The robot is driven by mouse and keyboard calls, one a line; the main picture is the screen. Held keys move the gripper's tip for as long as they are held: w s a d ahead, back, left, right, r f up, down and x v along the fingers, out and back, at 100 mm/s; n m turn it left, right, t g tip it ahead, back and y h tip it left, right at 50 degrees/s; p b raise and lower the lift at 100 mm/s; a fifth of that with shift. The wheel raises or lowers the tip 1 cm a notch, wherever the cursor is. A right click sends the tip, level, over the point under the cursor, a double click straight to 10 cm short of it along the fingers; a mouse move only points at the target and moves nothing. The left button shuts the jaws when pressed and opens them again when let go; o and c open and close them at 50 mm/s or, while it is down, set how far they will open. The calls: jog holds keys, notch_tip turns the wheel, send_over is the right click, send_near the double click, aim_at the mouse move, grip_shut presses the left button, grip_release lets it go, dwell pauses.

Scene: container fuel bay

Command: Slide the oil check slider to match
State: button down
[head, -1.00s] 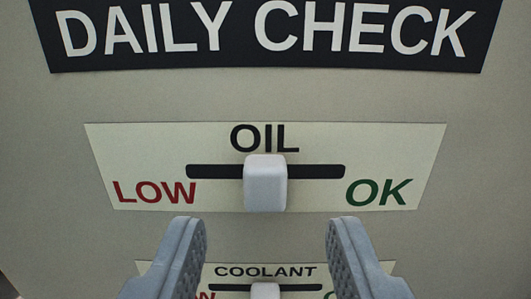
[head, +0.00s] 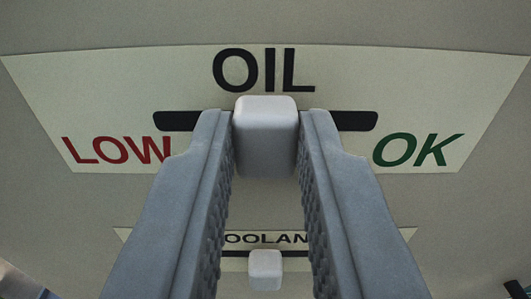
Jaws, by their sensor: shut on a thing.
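The oil slider knob (head: 265,135) is a pale grey rounded block at the middle of its dark horizontal slot (head: 357,121). The slot lies on the cream OIL plate (head: 450,85), with red LOW at the left and green OK at the right. My gripper (head: 265,125) is shut on the oil knob, one finger on its left side and one on its right. The fingers hide parts of the slot beside the knob.
Below is the COOLANT plate (head: 130,236) with its own pale knob (head: 265,268), seen between my fingers. My fingers cover much of that plate. The grey panel around the plates is flat and clear.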

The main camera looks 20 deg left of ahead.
aim_at(167, 114)
jog(key=shift+s+a, duration=0.35)
jog(key=shift+a, duration=0.55)
jog(key=shift+s+a, duration=0.35)
jog(key=shift+a, duration=0.55)
jog(key=c, duration=1.3)
grip_release()
jog(key=shift+a, duration=0.1)
jog(key=v, duration=1.7)
jog(key=shift+s, duration=0.15)
